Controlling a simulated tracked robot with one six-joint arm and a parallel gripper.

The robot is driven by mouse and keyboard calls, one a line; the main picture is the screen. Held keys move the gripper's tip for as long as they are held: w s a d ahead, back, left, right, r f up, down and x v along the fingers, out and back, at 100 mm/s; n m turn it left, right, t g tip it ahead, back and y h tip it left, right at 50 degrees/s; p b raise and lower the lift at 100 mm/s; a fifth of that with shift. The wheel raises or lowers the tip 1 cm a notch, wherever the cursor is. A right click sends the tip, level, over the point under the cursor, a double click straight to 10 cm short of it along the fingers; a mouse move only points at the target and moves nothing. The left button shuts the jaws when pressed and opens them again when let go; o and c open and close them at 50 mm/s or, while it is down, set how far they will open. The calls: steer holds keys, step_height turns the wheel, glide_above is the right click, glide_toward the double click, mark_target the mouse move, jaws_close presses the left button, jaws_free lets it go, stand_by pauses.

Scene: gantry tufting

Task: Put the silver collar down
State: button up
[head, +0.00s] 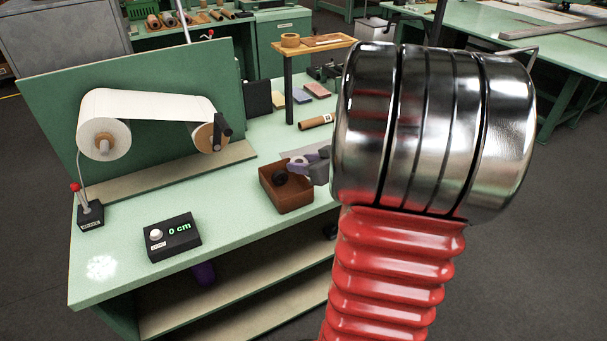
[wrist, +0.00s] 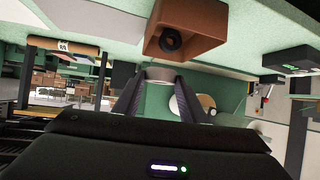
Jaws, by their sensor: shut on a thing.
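The silver collar (wrist: 160,73) is a pale grey ring between the fingertips of my gripper (wrist: 158,90) in the wrist view. My gripper is shut on it. In the head view my gripper (head: 318,166) shows at the right edge of a brown open box (head: 289,199), partly hidden by my own arm. The collar shows there as a small greyish ring (head: 297,162) at the box's upper right. The box also shows at the top of the wrist view (wrist: 190,47), beyond the collar. A black ring (head: 281,177) lies inside the box.
A white roll (head: 104,138) with its sheet and a crank (head: 222,128) stand at the left. A black counter (head: 172,237) reads 0 cm. A labelled brown tube (head: 314,122) lies behind the box. Bare green bench top lies left of the box.

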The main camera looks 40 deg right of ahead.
steer(key=shift+f, duration=1.85)
steer(key=shift+f, duration=0.6)
steer(key=o, duration=1.1)
steer(key=shift+r, duration=0.1)
steer(key=shift+r, duration=0.5)
steer(key=v, duration=1.2)
